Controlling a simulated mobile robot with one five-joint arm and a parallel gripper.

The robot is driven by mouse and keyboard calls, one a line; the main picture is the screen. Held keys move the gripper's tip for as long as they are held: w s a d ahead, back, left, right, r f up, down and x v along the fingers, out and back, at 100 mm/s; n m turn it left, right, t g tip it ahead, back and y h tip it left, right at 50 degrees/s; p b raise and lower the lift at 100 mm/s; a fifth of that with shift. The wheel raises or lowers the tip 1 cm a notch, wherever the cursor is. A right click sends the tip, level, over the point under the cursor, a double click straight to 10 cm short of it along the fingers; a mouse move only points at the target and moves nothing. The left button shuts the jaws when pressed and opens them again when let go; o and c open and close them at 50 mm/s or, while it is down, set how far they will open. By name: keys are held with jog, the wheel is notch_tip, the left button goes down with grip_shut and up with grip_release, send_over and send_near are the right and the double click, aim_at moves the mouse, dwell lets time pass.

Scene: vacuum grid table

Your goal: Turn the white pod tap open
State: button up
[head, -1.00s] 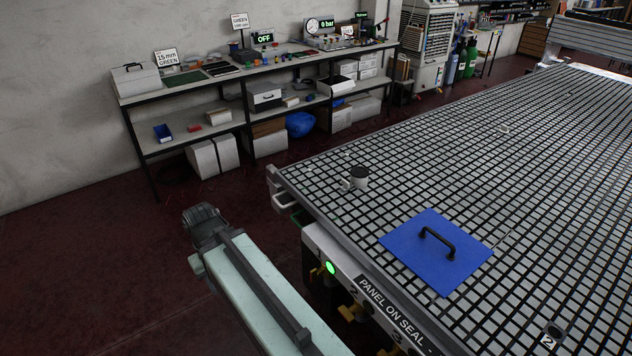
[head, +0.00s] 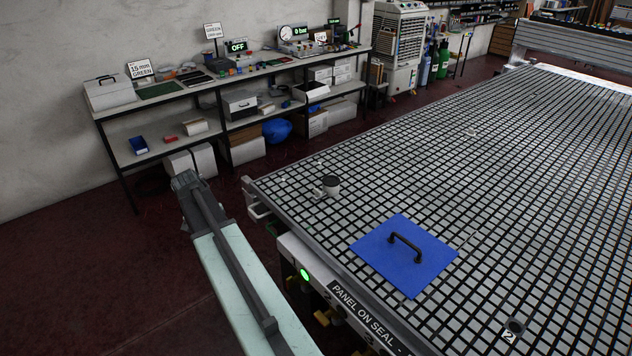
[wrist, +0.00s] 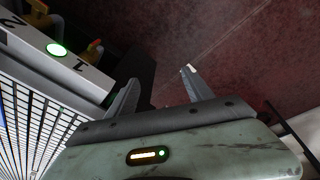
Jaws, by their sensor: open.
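A small white pod (head: 331,190) with a dark top stands on the grid table near its left edge in the head view. A small pale part juts from its left side; it is too small to tell how the tap is turned. My gripper (wrist: 160,76) shows in the wrist view with its two grey fingers apart and nothing between them. It is over the dark red floor, beside the table's edge. The pod is not in the wrist view.
A blue panel (head: 372,246) with a black handle lies on the grid table (head: 480,200), right of the pod. Yellow taps (wrist: 95,50) sit under the table's edge, near a lit green lamp (head: 305,275). A shelf bench (head: 160,103) lines the wall. Floor between is clear.

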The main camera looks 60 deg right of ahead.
jog(key=s+d+r+m+p, duration=0.1)
jog(key=s+d+r+m, duration=0.1)
jog(key=d, duration=0.6)
jog(key=s+d+r+m+h+p, duration=0.1)
jog(key=d+m, duration=0.2)
jog(key=d, duration=0.4)
jog(key=s+d+r+m, duration=0.2)
jog(key=d, duration=0.6)
jog(key=m+g+h, duration=0.1)
jog(key=m+g, duration=0.1)
jog(key=m, duration=0.2)
send_near(317, 190)
jog(key=f, duration=0.2)
jog(key=b+x, duration=0.3)
jog(key=x, duration=0.1)
jog(key=b+x, duration=0.2)
jog(key=shift+s+d+f+b, duration=0.1)
jog(key=shift+d+f+b, duration=0.05)
jog(key=shift+d+b, duration=0.2)
jog(key=shift+d+f, duration=0.25)
jog(key=shift+r, duration=0.1)
grip_shut()
